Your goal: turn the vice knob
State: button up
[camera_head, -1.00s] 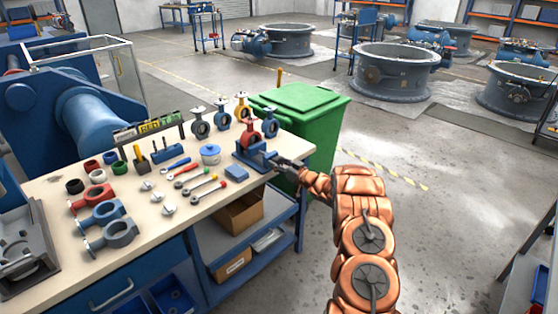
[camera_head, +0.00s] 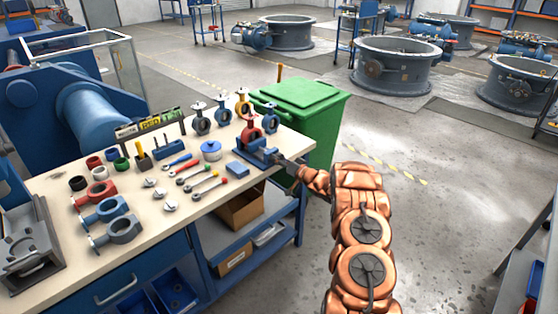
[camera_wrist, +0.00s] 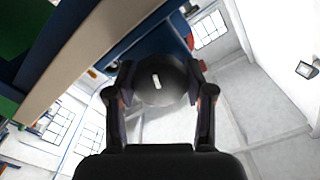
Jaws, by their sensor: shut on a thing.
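The vice (camera_head: 258,152) is blue and sits at the right end of the workbench, with a red valve body standing at it. Its knob shows in the wrist view as a dark round disc (camera_wrist: 160,82) with a small pale mark. My gripper (camera_head: 296,167) reaches the knob from the right of the bench. In the wrist view my gripper (camera_wrist: 160,88) has one finger on each side of the knob and is shut on it. The exact finger contact is dark and hard to see. In the head view the fingers hide most of the knob.
The workbench (camera_head: 150,262) holds several valve bodies, wrenches and coloured rings left of the vice. A green bin (camera_head: 310,105) stands close behind my gripper. Large grey valve rings (camera_head: 397,75) stand on the floor farther back. The floor right of my arm is clear.

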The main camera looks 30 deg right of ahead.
jog(key=o, duration=1.2)
jog(key=shift+c, duration=0.2)
jog(key=shift+s+d, duration=0.1)
jog(key=shift+s, duration=0.05)
jog(key=v, duration=1.1)
jog(key=shift+s, duration=0.35)
jog(key=shift+d, duration=0.1)
